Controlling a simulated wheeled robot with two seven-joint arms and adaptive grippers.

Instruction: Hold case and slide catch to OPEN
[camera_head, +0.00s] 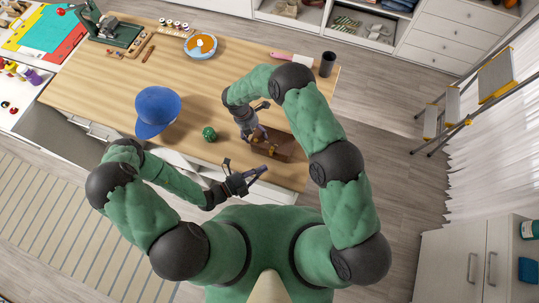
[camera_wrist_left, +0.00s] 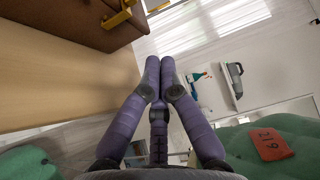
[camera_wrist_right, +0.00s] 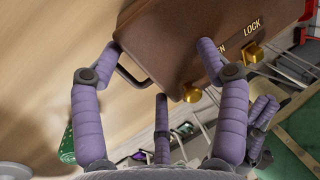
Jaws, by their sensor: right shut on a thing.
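The brown case (camera_head: 285,148) stands at the table's front right edge. In the right wrist view, its face (camera_wrist_right: 165,35) shows a dark handle (camera_wrist_right: 132,77), the word LOCK and a partly covered OPEN. A brass knob (camera_wrist_right: 250,53) sits below LOCK; another brass fitting (camera_wrist_right: 192,94) sits below the OPEN label. My right gripper (camera_head: 258,133) is shut on the case, its fingers spread across it.
A green ball-like object (camera_head: 209,133) and a blue cap (camera_head: 157,110) lie left of the case. A dark cup (camera_head: 327,64) and a pink-handled tool (camera_head: 290,57) are behind it. The table middle is clear. A step ladder (camera_head: 455,100) stands at the right.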

